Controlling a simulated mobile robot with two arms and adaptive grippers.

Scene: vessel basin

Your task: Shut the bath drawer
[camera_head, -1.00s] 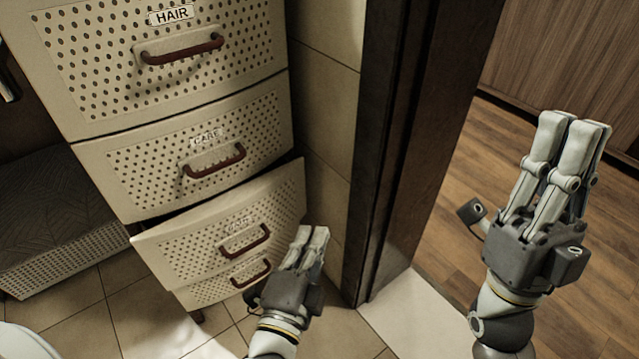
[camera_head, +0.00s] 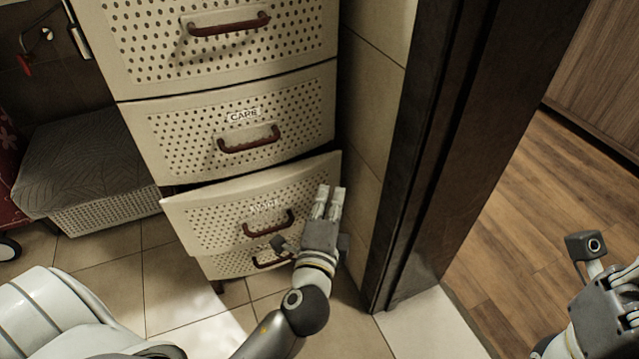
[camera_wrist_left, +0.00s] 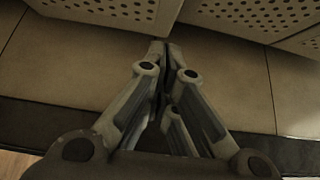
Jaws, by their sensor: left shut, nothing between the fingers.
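My left gripper (camera_head: 329,190) is shut and empty, fingers pointing up, in front of the drawer's right end; contact cannot be told. The left wrist view shows the closed fingers (camera_wrist_left: 166,48) near perforated panels. My right gripper (camera_head: 632,275) is cut off at the right edge, its fingertips hidden.
The CARE drawer (camera_head: 175,140) above and the lowest drawer (camera_head: 232,264) look closed. A dark door frame (camera_head: 425,150) stands right of the unit. A grey-topped perforated box (camera_head: 85,165) is at left. Tiled floor (camera_head: 115,285) lies in front.

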